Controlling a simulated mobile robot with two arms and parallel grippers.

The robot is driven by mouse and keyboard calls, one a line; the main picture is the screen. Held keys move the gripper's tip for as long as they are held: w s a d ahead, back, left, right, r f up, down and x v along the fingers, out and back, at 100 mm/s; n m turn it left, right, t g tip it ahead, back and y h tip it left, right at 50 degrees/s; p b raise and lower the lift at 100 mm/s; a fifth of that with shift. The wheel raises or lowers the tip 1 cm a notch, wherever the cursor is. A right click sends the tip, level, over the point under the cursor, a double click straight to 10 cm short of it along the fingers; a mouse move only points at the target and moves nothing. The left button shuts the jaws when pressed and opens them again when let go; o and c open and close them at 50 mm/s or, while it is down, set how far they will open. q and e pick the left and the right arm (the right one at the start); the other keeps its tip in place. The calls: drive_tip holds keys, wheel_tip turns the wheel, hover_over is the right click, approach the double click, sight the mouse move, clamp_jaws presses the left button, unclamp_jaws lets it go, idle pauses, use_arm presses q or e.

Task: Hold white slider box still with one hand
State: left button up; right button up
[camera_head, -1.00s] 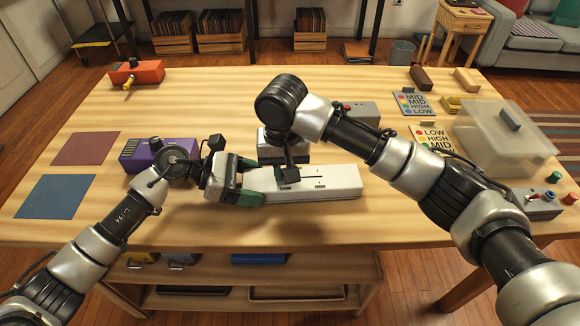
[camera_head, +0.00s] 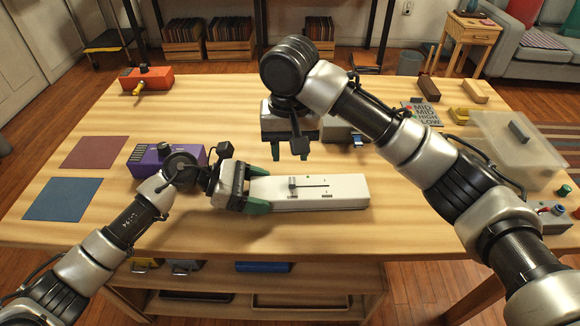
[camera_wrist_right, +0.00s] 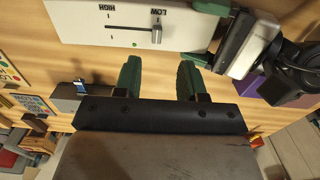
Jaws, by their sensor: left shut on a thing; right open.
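The white slider box (camera_head: 345,192) lies flat on the table, its long side running left to right. Its slider knob (camera_head: 292,184) stands at the left end of the slot; in the right wrist view the knob (camera_wrist_right: 157,36) is at the LOW end. My left gripper (camera_head: 256,189) is shut on the box's left end, a green finger on each long side. My right gripper (camera_head: 290,152) is open and empty, behind and above the box. In the right wrist view its fingers (camera_wrist_right: 160,72) are apart, and the white box (camera_wrist_right: 85,22) is beyond them.
A purple box (camera_head: 150,158) sits behind my left wrist. Red-brown (camera_head: 94,152) and blue mats (camera_head: 62,198) lie at left. A grey box (camera_head: 340,132) stands behind my right gripper.

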wheel_tip(320, 180, up, 4)
drive_tip(key=shift+r, duration=0.1)
idle(0.4)
use_arm(q)
drive_tip(key=o, duration=1.1)
drive_tip(key=v, duration=1.2)
drive_tip(key=shift+w+a, duration=0.1)
wheel_tip(320, 180, up, 10)
drive_tip(key=p, duration=0.4)
use_arm(e)
wheel_tip(320, 180, up, 4)
drive_tip(key=shift+r, duration=0.1)
